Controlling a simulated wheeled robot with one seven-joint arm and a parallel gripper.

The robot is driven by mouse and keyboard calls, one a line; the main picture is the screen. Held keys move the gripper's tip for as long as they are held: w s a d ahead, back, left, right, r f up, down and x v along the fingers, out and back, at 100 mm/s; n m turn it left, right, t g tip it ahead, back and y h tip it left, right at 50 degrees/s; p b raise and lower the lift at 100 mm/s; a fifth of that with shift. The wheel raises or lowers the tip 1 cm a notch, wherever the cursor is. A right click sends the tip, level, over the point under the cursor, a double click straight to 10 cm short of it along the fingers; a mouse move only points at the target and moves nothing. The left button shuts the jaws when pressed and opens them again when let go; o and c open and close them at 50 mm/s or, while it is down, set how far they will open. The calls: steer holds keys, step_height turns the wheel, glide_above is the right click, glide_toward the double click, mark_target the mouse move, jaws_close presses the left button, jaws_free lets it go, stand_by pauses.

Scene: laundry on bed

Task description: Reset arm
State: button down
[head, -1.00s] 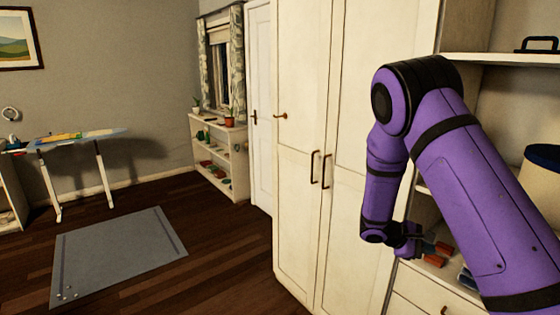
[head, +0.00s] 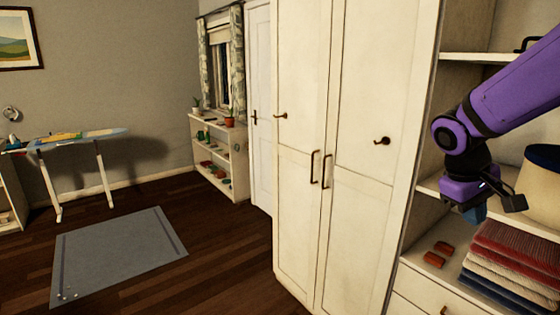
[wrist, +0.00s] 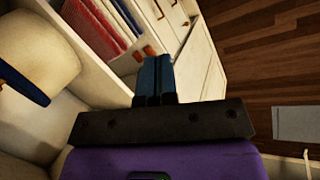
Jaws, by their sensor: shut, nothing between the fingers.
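My gripper (head: 474,214) is at the right of the head view, in front of the open shelf unit, at the end of my purple arm. Its two blue fingers are small and partly hidden behind the dark wrist there. In the wrist view the fingers of my gripper (wrist: 153,80) lie side by side, shut, with nothing held. It hangs in the air above the lower shelf, apart from the things there.
Folded red, white and blue towels (head: 515,250) and two orange-red blocks (head: 432,258) lie on the lower shelf. A beige bin with a blue rim (head: 540,182) stands above. The closed wardrobe (head: 305,120) is left of the shelves. Floor by the grey mat (head: 115,255) is clear.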

steer(key=s+a+r+m+t+y, duration=0.1)
steer(key=s+a+r+t+y, duration=0.1)
steer(key=s, duration=0.6)
steer(key=s+a+r+m+t+y, duration=0.1)
steer(key=s+a+r+t+y, duration=0.1)
steer(key=s+r, duration=0.4)
steer(key=shift+s+a+m+t+y, duration=0.3)
steer(key=shift+s+a+t, duration=0.55)
steer(key=shift+a, duration=0.5)
steer(key=shift+s+d+g, duration=0.15)
steer(key=shift+g, duration=0.1)
